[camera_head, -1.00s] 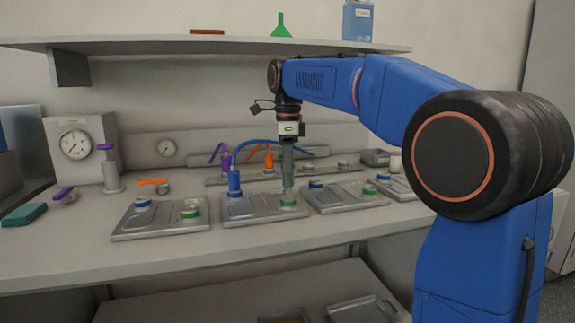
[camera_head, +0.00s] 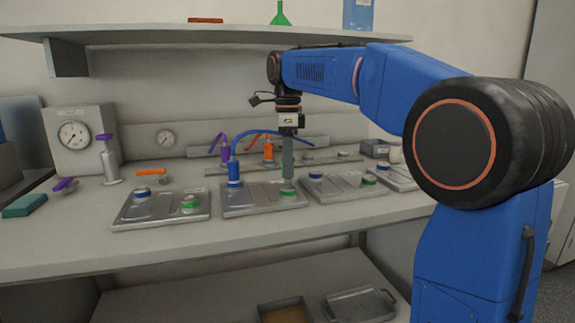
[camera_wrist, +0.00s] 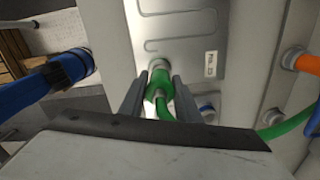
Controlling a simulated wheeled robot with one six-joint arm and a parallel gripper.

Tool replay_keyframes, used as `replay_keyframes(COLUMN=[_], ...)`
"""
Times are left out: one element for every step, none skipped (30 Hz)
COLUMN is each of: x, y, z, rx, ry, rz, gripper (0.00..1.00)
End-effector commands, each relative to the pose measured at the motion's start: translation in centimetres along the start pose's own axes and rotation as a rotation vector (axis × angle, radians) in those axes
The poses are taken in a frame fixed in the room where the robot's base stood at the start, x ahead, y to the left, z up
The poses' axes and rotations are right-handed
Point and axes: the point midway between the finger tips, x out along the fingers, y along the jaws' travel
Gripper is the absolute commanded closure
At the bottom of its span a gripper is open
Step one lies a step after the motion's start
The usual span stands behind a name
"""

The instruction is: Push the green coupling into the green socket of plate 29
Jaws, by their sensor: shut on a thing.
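My gripper (camera_head: 288,178) points down over the green end of the middle plate (camera_head: 240,205). In the wrist view its fingers (camera_wrist: 160,98) are shut on the green coupling (camera_wrist: 160,82), with a green hose (camera_wrist: 165,108) running back from it. The coupling's far end meets the plate (camera_wrist: 183,35) at its edge region. The green socket (camera_head: 289,192) shows as a green spot just below the fingertips; whether the coupling is seated in it I cannot tell. The plate's label (camera_wrist: 210,64) is too small to read surely.
Plates with blue and green sockets stand on both sides, left (camera_head: 160,210) and right (camera_head: 345,187). A blue hose (camera_head: 270,133) arches close behind my gripper. Orange (camera_head: 268,152) and purple (camera_head: 225,152) couplings stand behind. The shelf (camera_head: 180,38) hangs above. The bench front is clear.

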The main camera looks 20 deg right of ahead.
Motion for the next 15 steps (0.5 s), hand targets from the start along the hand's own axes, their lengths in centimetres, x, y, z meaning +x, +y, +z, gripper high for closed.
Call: replay_keyframes(x=[-0.01,0.0,0.04,0.08,0.12,0.21,0.28,0.36,0.47,0.55,0.63,0.73,0.8,0.86,0.91], y=[0.0,0.0,0.0,0.01,0.01,0.01,0.01,0.02,0.02,0.02,0.03,0.03,0.03,0.03,0.02], z=[0.0,0.0,0.0,0.0,-0.01,-0.01,-0.01,-0.01,-0.01,-0.02,-0.02,-0.02,-0.02,-0.02,-0.02], rx=[0.0,0.0,0.0,0.0,0.0,0.0,0.0,0.0,0.0,0.0,0.0,0.0,0.0,0.0,0.0], ry=[0.0,0.0,0.0,0.0,0.0,0.0,0.0,0.0,0.0,0.0,0.0,0.0,0.0,0.0,0.0], rz=[0.0,0.0,0.0,0.0,0.0,0.0,0.0,0.001,0.001,0.001,0.001,0.001,0.001,0.001,0.0], gripper=[1.0,1.0,1.0,1.0,1.0,1.0,1.0,1.0,1.0,1.0,1.0,1.0,1.0,1.0,1.0])
